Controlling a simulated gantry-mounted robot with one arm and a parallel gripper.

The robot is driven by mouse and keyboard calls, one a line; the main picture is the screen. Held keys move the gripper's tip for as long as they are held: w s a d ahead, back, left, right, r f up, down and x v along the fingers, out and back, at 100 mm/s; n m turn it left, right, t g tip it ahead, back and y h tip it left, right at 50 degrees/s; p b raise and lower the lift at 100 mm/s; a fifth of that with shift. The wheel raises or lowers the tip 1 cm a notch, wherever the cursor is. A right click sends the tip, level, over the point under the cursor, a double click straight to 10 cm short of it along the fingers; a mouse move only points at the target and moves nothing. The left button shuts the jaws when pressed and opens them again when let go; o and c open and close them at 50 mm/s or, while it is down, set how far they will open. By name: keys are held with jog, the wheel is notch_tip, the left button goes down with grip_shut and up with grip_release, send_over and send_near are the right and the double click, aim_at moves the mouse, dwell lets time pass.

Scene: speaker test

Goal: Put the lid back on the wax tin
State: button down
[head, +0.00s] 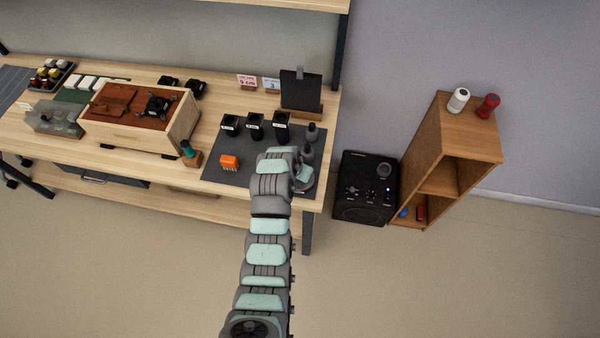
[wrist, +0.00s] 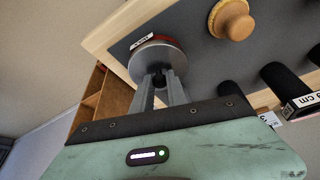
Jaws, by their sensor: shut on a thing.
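My gripper (wrist: 159,80) is shut on a round grey lid (wrist: 150,66) at its near side in the wrist view. The fingertips meet around a small dark part of it. A reddish round tin (wrist: 176,43) with a white label shows as a band just beyond the lid. The lid covers most of the tin, and I cannot tell whether it rests on it or hangs slightly above. In the head view the tin (head: 304,187) is at the right end of the dark mat, partly hidden by my gripper (head: 304,172).

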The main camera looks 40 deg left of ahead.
jog(key=c, duration=1.2)
grip_release()
jog(key=shift+c, duration=0.2)
jog(key=shift+o, duration=0.4)
jog(key=o, duration=0.4)
jog(key=shift+r+p, duration=1.2)
jog(key=shift+r, duration=2.35)
grip_shut()
